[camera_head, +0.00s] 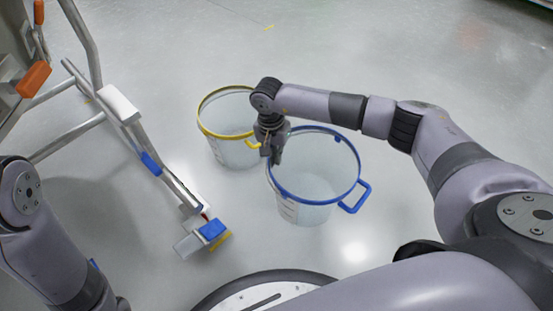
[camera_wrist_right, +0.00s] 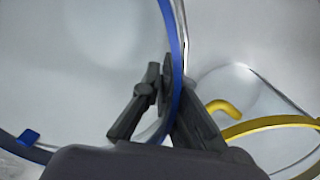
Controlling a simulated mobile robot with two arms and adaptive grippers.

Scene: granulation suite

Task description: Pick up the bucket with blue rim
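The bucket with the blue rim (camera_head: 318,205) stands upright on the floor near the middle of the head view. It is clear and looks empty, and a blue handle (camera_head: 357,198) sticks out on its right. My right gripper (camera_head: 275,155) points down at the bucket's left edge. In the right wrist view the blue rim (camera_wrist_right: 175,35) runs between the two fingers (camera_wrist_right: 160,75). The fingertips are close together, one on each side of the bucket wall. My left arm shows at the lower left, with its gripper out of view.
A clear bucket with a yellow rim (camera_head: 208,127) stands just behind and left, close to my right gripper; its yellow rim also shows in the wrist view (camera_wrist_right: 265,124). A metal frame on legs (camera_head: 118,103) stands at the left. The floor behind the buckets is clear.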

